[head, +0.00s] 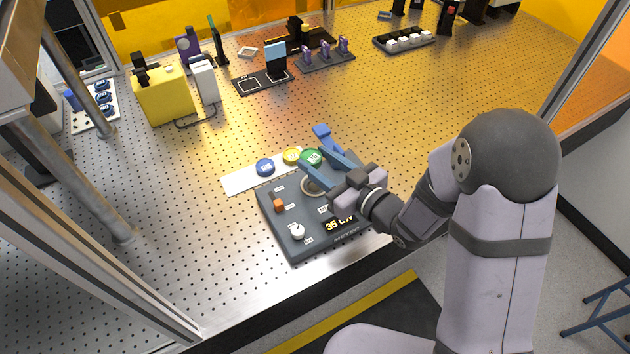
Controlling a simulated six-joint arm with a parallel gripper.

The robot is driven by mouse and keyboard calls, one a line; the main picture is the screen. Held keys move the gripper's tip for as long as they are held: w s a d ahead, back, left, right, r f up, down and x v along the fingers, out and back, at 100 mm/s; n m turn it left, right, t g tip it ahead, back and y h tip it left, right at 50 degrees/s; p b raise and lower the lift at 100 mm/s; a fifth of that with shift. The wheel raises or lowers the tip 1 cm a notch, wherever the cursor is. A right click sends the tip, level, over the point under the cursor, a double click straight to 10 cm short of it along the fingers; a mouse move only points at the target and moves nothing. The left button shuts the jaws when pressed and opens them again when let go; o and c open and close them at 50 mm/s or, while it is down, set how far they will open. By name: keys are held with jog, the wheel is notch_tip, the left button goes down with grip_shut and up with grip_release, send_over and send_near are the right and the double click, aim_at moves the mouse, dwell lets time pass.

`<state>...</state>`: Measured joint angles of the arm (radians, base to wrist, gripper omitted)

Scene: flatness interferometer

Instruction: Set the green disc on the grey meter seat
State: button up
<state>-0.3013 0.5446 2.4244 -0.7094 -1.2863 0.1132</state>
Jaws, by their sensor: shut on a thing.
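The green disc (311,157) is between the blue fingers of my gripper (315,154), which is shut on it. It shows at the right end of the white strip (236,183); I cannot tell whether it rests on the strip or is just above it. The grey meter seat (307,191), a round ring on the dark meter box (282,226), is just in front of the disc. It shows empty, though my lower finger and wrist partly cover it.
A blue disc (265,167) and a yellow disc (291,156) sit on the strip left of the green one. The meter box carries an orange switch (279,205), a white knob (298,231) and a lit display (337,225). A yellow box (163,96) stands behind left.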

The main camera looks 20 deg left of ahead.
jog(key=d+r, duration=0.1)
jog(key=p, duration=0.1)
send_over(322, 193)
jog(key=shift+w+f, duration=0.2)
jog(key=shift+f, duration=2.65)
jog(key=shift+f+p, duration=0.45)
jog(key=shift+f, duration=1.4)
jog(key=shift+f, duration=0.1)
